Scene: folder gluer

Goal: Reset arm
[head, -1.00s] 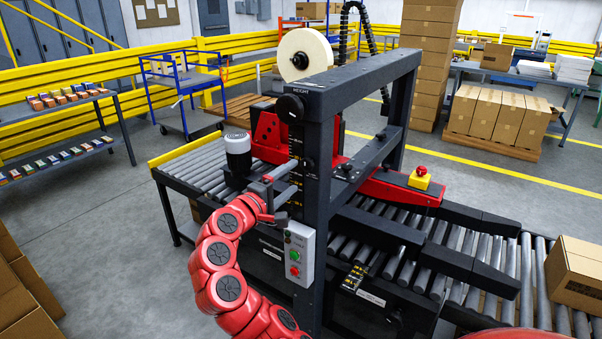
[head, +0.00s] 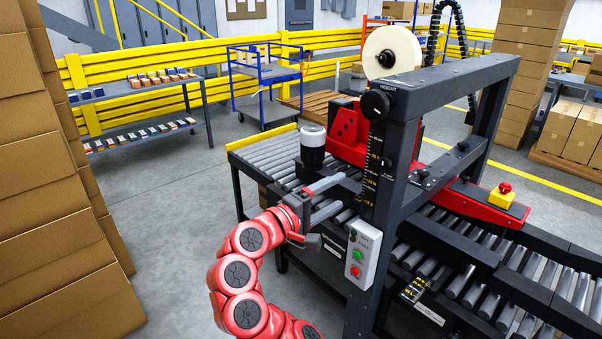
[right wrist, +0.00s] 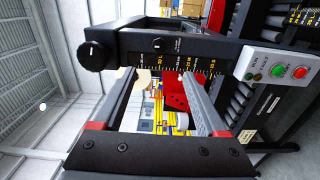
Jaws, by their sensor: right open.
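My right gripper (head: 336,195) is open and empty in the head view. Its two grey fingers point right, toward the front post (head: 382,165) of the folder gluer, and appear a little short of it. In the right wrist view the spread fingers of my right gripper (right wrist: 160,88) have nothing between them. Behind them show the machine's ruler-marked post (right wrist: 180,62) and its red part (right wrist: 176,92). My red right arm reaches up from the bottom of the head view. My left gripper is not in view.
A control box with green and red buttons (head: 363,255) sits on the post, right of my gripper. A roller conveyor (head: 268,160) runs behind it. Stacked cartons (head: 50,190) rise at the left. Grey floor (head: 170,205) is clear between cartons and machine.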

